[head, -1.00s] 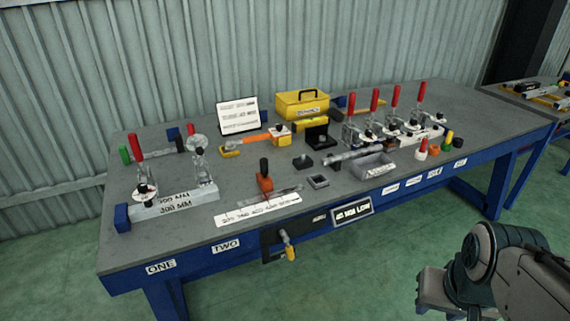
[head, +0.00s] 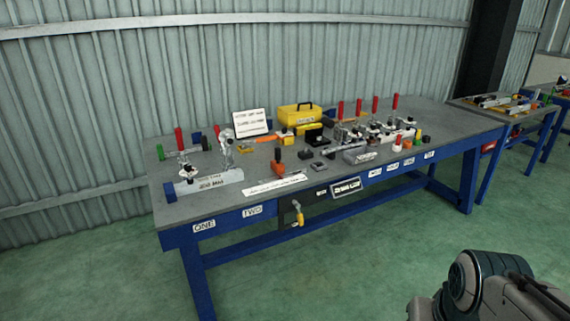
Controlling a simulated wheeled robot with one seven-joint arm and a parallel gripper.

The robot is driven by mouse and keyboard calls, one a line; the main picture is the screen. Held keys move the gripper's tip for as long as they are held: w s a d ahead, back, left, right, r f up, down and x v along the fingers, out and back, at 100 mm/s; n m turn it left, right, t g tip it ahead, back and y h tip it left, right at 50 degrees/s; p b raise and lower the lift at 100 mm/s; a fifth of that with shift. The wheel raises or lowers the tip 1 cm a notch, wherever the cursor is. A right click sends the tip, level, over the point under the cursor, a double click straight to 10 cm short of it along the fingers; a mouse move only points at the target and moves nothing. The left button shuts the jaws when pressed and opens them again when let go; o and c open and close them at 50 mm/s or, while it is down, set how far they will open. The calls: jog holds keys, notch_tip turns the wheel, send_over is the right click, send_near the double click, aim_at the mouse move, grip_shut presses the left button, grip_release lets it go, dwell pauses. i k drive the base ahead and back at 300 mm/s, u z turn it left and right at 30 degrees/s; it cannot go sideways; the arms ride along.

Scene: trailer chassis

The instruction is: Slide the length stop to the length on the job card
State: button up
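The length stop (head: 278,166) is a small orange block with a dark upright knob. It stands on a rail behind a white printed length scale (head: 274,186) at the table's front edge. A white card (head: 250,122) with several printed lines, likely the job card, stands tilted behind it; its text is too small to read. My arm shows folded at the lower right, well apart from the table. Its fingertips are not in view.
The grey-topped blue workbench (head: 440,128) also carries red-handled clamps, a yellow toolbox (head: 296,116), a grey tray (head: 365,156) and a labelled block (head: 210,183). A yellow-handled valve (head: 299,217) juts from its front. Green floor before it is clear.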

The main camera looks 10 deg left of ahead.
aim_at(277, 166)
jog(key=u, duration=0.95)
jog(key=i, duration=1.15)
jog(key=z, duration=0.45)
jog(key=i, duration=0.75)
jog(key=z, duration=0.75)
